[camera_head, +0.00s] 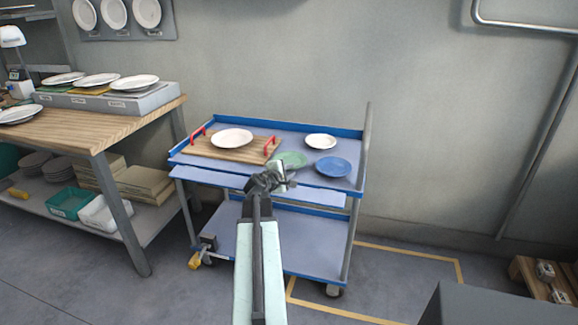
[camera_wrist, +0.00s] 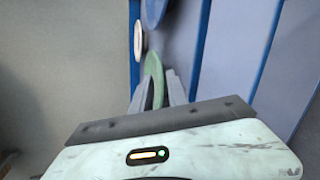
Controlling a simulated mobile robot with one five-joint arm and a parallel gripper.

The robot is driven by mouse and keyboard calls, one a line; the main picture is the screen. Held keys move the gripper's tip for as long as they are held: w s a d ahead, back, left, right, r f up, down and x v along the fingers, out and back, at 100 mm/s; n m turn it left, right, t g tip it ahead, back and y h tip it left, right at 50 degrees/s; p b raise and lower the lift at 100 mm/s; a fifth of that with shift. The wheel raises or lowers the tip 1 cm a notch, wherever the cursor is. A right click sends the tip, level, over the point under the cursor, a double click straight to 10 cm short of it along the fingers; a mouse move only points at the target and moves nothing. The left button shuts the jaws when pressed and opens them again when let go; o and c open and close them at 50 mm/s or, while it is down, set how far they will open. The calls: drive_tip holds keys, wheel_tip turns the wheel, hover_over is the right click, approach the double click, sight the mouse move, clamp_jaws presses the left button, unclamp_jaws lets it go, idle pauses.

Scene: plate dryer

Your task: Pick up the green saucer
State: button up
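The green saucer (camera_head: 291,159) lies on the top shelf of the blue cart, at the front middle. My gripper (camera_head: 279,179) is at the cart's front edge, just in front of the saucer. In the wrist view the green saucer (camera_wrist: 153,72) shows nearly edge-on, with its near part between the two fingers of my gripper (camera_wrist: 158,88). The fingers look apart, one on each side of its rim. Whether either finger touches it I cannot tell. The front edge of the saucer is partly hidden by my gripper in the head view.
A blue saucer (camera_head: 333,167) lies close to the right, and a white saucer (camera_head: 320,141) behind. A wooden tray (camera_head: 212,152) with red handles and a white plate (camera_head: 232,138) stands to the left. A raised blue rim (camera_head: 290,125) runs along the cart's back.

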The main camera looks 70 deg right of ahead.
drive_tip(key=b+x, duration=0.1)
drive_tip(key=x, duration=0.3)
drive_tip(key=shift+d+f, duration=0.15)
drive_tip(key=shift+f, duration=0.15)
drive_tip(key=shift+r, duration=0.1)
clamp_jaws()
idle(0.9)
